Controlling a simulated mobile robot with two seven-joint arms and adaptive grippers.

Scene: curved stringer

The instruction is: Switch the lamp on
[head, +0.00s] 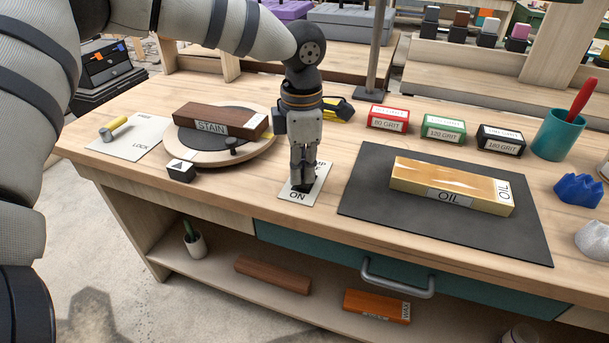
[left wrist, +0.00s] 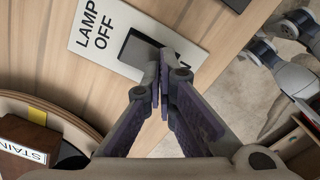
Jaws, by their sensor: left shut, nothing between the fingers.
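The lamp switch plate (head: 293,196) is a white card on the bench top, with "ON" at its near end. In the left wrist view the plate (left wrist: 90,50) reads "LAMP OFF", and part of the "ON" lettering is covered. A black rocker (left wrist: 137,52) sits in the plate. My left gripper (head: 302,182) points down over the plate with its fingers together and empty. In the left wrist view its fingertips (left wrist: 163,75) overlap the ON side of the rocker. I cannot tell whether they touch it.
A turntable (head: 255,155) with a STAIN block (head: 225,120) stands left of the plate. A black mat (head: 360,205) with an OIL block (head: 450,184) lies to the right. Grit boxes (head: 443,127) stand behind the mat. A drawer handle (head: 398,286) sticks out below the front edge.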

